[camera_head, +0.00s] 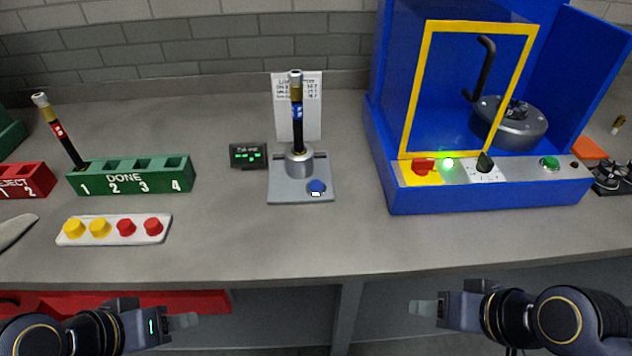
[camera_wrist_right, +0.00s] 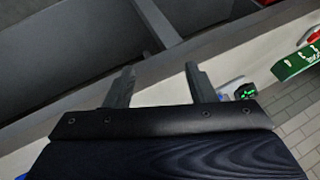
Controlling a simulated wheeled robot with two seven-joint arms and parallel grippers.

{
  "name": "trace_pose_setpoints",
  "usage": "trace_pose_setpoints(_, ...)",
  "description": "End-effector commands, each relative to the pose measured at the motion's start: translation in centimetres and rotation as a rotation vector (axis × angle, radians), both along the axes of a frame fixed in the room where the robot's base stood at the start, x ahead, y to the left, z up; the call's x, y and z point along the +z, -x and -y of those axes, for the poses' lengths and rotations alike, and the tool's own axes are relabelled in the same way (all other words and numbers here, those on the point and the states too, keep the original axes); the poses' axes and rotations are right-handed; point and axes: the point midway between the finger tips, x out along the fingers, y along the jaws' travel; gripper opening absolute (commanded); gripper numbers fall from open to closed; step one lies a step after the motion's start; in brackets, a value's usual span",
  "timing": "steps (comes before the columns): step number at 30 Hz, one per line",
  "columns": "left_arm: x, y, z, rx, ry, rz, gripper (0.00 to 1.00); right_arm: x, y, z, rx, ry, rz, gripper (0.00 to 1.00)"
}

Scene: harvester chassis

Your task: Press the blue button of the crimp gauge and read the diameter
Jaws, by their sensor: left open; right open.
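The crimp gauge (camera_head: 285,191) stands in the middle of the bench, a grey base with a round socket. A black hose piece (camera_head: 297,127) with a brass top and a blue band stands upright in it. The blue button (camera_head: 317,187) is on the base's front right corner. A small dark display (camera_head: 248,155) left of the gauge shows green characters too small to read. My left gripper (camera_head: 190,320) is open and empty in front of the bench edge. My right gripper (camera_head: 416,308) is open and empty there too; in its wrist view its two fingers (camera_wrist_right: 160,88) stand apart.
A green DONE rack (camera_head: 130,188) holds a red-banded hose in slot 1. A white strip with yellow and red caps (camera_head: 113,229) lies in front of it. A red reject rack (camera_head: 24,189) is far left. A blue crimping machine (camera_head: 490,197) stands right of the gauge. The bench before the gauge is clear.

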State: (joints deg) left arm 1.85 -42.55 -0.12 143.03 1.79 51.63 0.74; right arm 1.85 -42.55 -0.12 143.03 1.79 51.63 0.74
Motion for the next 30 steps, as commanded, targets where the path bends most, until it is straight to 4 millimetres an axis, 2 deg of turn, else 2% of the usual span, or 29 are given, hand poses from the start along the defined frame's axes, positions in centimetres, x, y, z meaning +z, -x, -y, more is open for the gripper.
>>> trace_pose_setpoints(3, 0.00, 0.00, 0.00, 0.000, 0.000, 0.000, 0.46, 0.00, 0.00, 0.00, 0.000, 0.000, 0.000, 0.49)
trace_pose_setpoints(12, 0.00, 0.00, 0.00, 0.000, 0.000, 0.000, 0.46, 0.00, 0.00, 0.00, 0.000, 0.000, 0.000, 0.10)
trace_pose_setpoints(15, 0.00, 0.00, 0.00, 0.000, 0.000, 0.000, 0.46, 0.00, 0.00, 0.00, 0.000, 0.000, 0.000, 0.00)
trace_pose_setpoints(30, 0.00, 0.00, 0.00, 0.000, 0.000, 0.000, 0.46, 0.00, 0.00, 0.00, 0.000, 0.000, 0.000, 0.00)
